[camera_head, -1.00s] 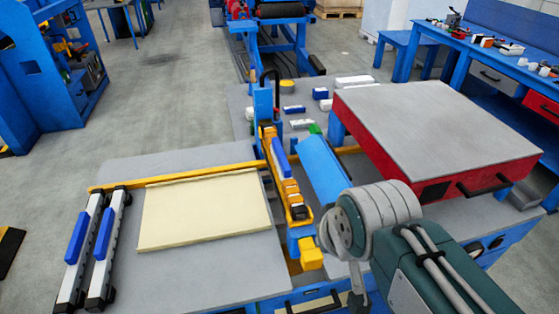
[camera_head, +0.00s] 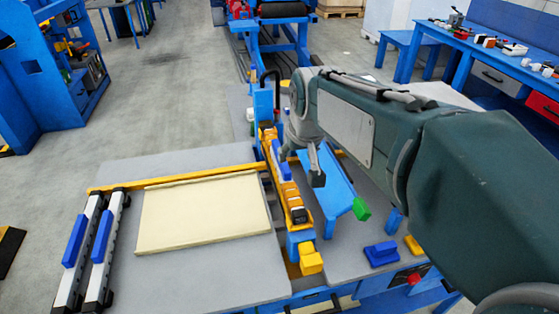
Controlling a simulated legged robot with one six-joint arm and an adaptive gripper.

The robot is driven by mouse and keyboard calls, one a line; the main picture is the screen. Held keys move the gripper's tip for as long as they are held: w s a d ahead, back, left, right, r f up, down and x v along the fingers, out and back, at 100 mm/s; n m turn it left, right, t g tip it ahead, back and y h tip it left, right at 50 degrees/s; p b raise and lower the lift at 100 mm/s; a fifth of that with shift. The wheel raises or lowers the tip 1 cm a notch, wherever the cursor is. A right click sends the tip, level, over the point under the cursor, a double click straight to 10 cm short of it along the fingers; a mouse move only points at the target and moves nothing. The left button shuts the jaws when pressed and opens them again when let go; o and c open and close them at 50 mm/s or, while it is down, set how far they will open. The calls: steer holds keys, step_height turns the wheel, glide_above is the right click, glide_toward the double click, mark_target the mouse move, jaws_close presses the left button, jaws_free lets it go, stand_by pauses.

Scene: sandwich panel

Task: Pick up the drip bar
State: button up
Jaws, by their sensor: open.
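No part in view is plainly marked as the drip bar. A long orange bar (camera_head: 290,194) with a blue handle (camera_head: 276,152) runs along the middle of the table beside the cream panel (camera_head: 205,214). Two grey bars with blue handles, a left one (camera_head: 69,283) and a right one (camera_head: 98,287), lie at the table's left end. My gripper (camera_head: 299,168) is open, with its fingers pointing down over the orange bar near its blue handle. I cannot tell whether they touch it. My gripper partly hides the handle and the bar's far half.
A blue sloped plate (camera_head: 335,195) stands just right of the orange bar. A green block (camera_head: 361,208), a blue block (camera_head: 381,253) and a yellow block (camera_head: 413,245) are on the right side. A yellow rail (camera_head: 150,180) borders the left table. My arm covers much of the right side.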

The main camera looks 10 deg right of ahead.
steer(key=w+f, duration=0.1)
steer(key=w, duration=0.6)
steer(key=w+f, duration=0.1)
steer(key=w, duration=0.2)
steer(key=shift+w+d+f, duration=0.15)
steer(key=shift+f, duration=0.2)
steer(key=x, duration=1)
steer(key=shift+w+f, duration=0.1)
steer(key=shift+f, duration=0.25)
jaws_close()
